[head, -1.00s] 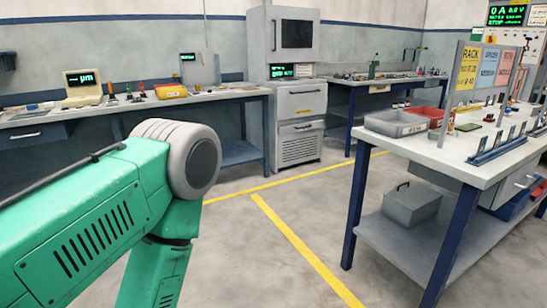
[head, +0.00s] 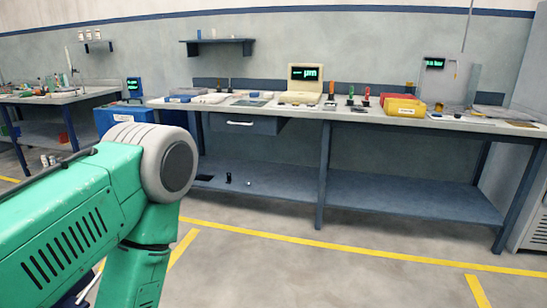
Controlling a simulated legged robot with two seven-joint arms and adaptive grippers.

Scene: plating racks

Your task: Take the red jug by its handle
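No red jug can be made out in the head view. Part of my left arm, green with a grey joint, fills the lower left of the view. Its gripper is out of the frame. My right arm and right gripper are not in view.
A long workbench (head: 420,127) with a beige monitor (head: 303,84) and a yellow bin (head: 404,107) stands against the wall. Another bench (head: 60,98) with small items is at the far left, near a blue box (head: 120,117). A grey cabinet (head: 535,190) is at the right edge. Open floor lies in front.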

